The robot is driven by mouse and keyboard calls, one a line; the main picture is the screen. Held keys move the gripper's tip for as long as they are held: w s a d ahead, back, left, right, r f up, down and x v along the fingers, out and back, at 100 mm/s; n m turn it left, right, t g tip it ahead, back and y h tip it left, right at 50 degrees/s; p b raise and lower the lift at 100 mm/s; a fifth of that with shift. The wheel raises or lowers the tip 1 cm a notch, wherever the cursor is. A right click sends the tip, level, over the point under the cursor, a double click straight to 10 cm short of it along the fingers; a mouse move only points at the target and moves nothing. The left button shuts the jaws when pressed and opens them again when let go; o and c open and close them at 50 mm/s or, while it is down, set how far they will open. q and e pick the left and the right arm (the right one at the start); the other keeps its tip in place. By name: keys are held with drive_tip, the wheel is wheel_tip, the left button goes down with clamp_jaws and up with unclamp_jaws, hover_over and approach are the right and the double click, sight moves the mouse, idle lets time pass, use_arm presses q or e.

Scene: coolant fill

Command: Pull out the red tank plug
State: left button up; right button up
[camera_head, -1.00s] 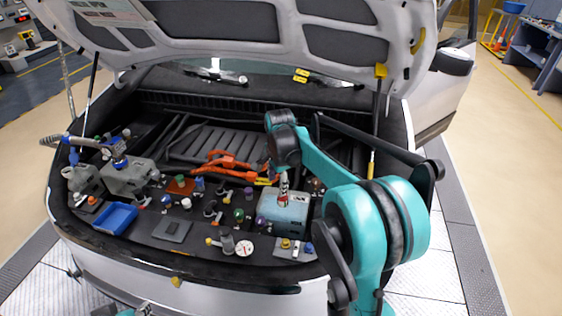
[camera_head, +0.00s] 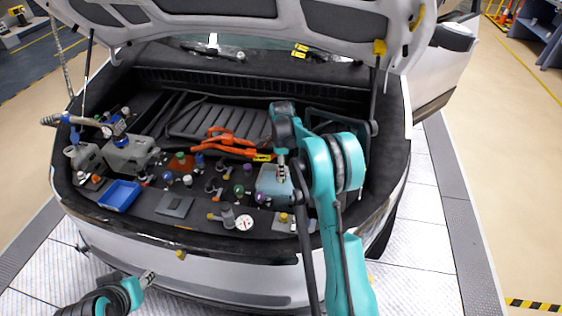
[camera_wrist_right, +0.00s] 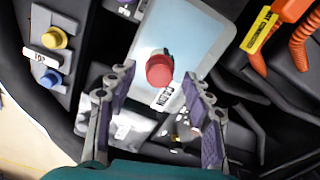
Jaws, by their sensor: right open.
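The red tank plug (camera_wrist_right: 160,69) is a round red cap on top of the pale blue tank (camera_wrist_right: 190,35). The tank also shows in the head view (camera_head: 267,183), where my right gripper hides the plug. My right gripper (camera_head: 282,172) points down over the tank. In the right wrist view its open fingers (camera_wrist_right: 158,77) stand on either side of the plug, with a gap on both sides. How high the fingertips are above the tank is unclear. My left gripper (camera_head: 148,278) is outside the car at lower left; its jaws are too small to judge.
Orange cables (camera_head: 226,139) run behind the tank. A panel with a yellow knob (camera_wrist_right: 54,39) and a blue knob (camera_wrist_right: 51,79) lies beside it. A pressure gauge (camera_head: 244,222), several coloured caps and a blue tray (camera_head: 120,195) lie to the left. The raised lid (camera_head: 240,15) hangs overhead.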

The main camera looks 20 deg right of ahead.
drive_tip(key=shift+f, duration=0.2)
drive_tip(key=shift+c, duration=0.3)
clamp_jaws()
drive_tip(key=c, duration=0.7)
unclamp_jaws()
drive_tip(key=shift+c, duration=1.3)
drive_tip(key=shift+r, duration=0.4)
drive_tip(key=shift+r+p, duration=1.45)
drive_tip(key=shift+r, duration=0.9)
